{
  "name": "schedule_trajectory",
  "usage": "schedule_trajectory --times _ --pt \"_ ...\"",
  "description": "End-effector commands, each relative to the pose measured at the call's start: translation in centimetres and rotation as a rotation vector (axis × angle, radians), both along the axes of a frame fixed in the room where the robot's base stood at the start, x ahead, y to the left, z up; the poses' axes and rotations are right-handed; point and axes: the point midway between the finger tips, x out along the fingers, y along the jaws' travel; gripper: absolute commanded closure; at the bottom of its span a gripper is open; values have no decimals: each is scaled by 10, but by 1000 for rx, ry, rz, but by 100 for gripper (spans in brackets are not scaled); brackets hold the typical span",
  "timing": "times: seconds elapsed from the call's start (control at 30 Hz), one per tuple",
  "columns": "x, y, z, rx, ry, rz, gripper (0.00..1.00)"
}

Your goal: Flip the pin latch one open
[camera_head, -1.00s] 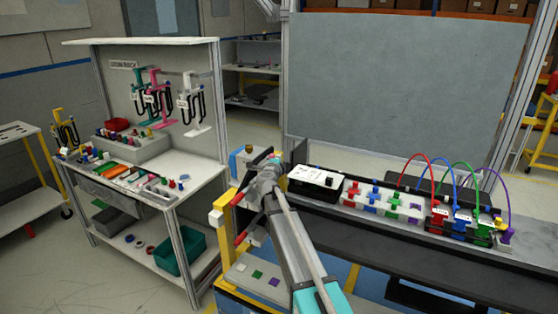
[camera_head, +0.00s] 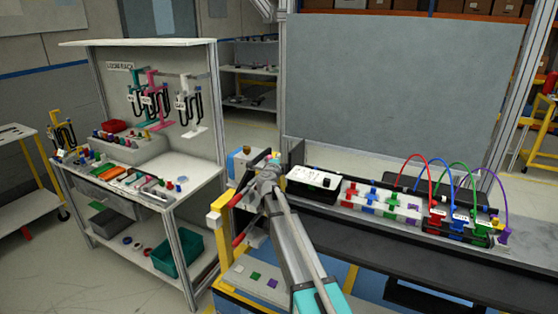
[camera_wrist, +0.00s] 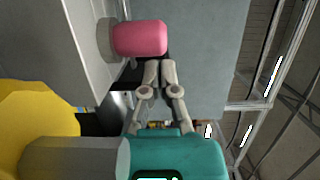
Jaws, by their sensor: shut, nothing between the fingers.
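In the wrist view, a pink-red rounded handle (camera_wrist: 139,38) on a grey collar sticks out from a pale grey panel face; it looks like the pin latch, but I cannot be sure it is number one. My gripper (camera_wrist: 161,66) has its fingers together and empty, with the tips just below the handle; whether they touch it is unclear. In the head view, my gripper (camera_head: 274,158) is at the blue-and-grey box (camera_head: 240,164) left of the black module. My arm hides part of this box, and the latch is too small to make out there.
A large yellow knob (camera_wrist: 35,112) and a grey cylinder (camera_wrist: 75,158) are close at lower left in the wrist view. Right of my arm stand a white-topped black module (camera_head: 314,180) and the coloured cable connectors (camera_head: 445,222). The workbench (camera_head: 190,190) stands at left.

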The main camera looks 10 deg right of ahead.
Motion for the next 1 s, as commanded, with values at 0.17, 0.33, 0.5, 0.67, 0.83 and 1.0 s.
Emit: schedule_trajectory --times 0.17,0.33,0.5,0.67,0.83,1.0 --pt "5 -5 0 0 0 0 100" --pt "11 -11 0 0 0 1 100" --pt "17 -15 0 0 0 0 100" --pt "20 -18 0 0 0 0 100" --pt "20 -18 0 0 0 0 100" --pt "20 -19 0 0 0 0 100"
